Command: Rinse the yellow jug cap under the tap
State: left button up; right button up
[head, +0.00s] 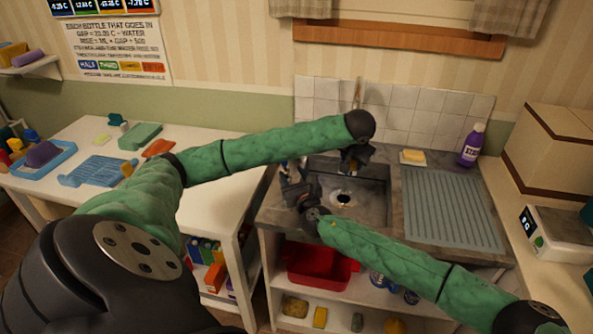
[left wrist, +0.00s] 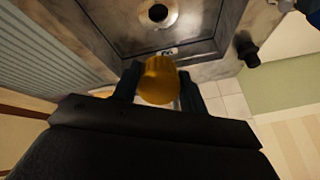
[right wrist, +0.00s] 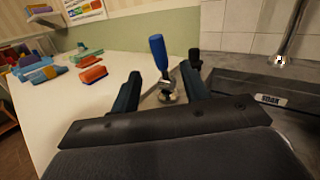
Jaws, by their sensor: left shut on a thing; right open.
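The yellow jug cap (left wrist: 160,80) is held between the fingers of my left gripper (left wrist: 160,88), which is shut on it above the back edge of the sink. In the head view the left gripper (head: 352,160) hangs over the back of the sink (head: 372,203), and I cannot make out the cap there. The tap spout (right wrist: 292,30) stands behind the sink; I see no water from it. My right gripper (right wrist: 160,92) is open, its fingers on either side of a blue-handled valve lever (right wrist: 158,52) on a metal base. In the head view it is left of the basin (head: 292,177).
A black lever (right wrist: 195,62) stands beside the blue one. A grooved drainboard (head: 450,208), a sponge (head: 412,157) and a purple bottle (head: 471,146) are right of the sink. A white table (head: 90,200) with trays stands left. A red tub (head: 320,268) is below.

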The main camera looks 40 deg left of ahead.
jog(key=shift+v, duration=1.65)
